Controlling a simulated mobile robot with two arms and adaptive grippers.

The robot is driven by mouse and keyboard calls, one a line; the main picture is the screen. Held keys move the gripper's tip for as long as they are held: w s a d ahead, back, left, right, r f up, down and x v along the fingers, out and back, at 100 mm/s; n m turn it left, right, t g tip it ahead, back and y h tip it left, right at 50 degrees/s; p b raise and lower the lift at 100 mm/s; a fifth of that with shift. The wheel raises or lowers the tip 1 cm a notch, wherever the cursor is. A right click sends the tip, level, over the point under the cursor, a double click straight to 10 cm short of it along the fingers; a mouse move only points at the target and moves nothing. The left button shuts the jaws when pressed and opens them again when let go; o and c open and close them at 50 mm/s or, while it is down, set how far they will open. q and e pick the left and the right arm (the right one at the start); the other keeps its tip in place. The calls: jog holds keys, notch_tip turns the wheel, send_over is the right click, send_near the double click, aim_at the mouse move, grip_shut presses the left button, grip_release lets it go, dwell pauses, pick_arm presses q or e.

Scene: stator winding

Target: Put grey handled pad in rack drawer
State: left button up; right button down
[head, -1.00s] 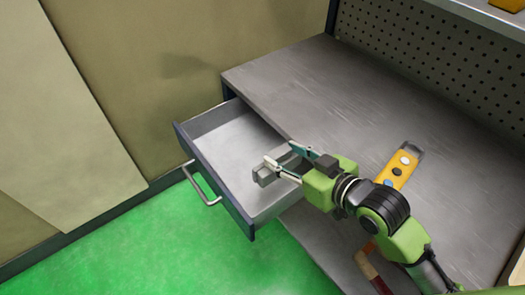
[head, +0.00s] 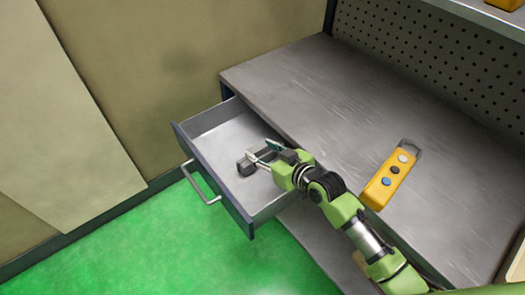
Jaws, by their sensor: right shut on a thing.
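The rack drawer (head: 185,150) is pulled open at the left end of the grey metal bench, with a bar handle on its front. My right gripper (head: 260,158) reaches over the open drawer from the right. It is shut on the grey handled pad (head: 245,167), a small dark grey piece at its fingertips. The pad is within the drawer's outline, low over or at the drawer floor; I cannot tell whether it touches. The gripper's fingers hide part of the pad. My left gripper is not in view.
A yellow control box (head: 388,182) with several round buttons lies on the bench top (head: 330,90), right of my arm. A perforated back panel (head: 430,60) rises behind the bench. The green floor (head: 130,240) in front of the drawer is clear.

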dwell(0.3)
jog(key=c, duration=1.1)
grip_release()
jog(key=shift+f, duration=0.2)
jog(key=shift+r, duration=0.15)
jog(key=v, duration=1.2)
jog(key=shift+s+d, duration=0.1)
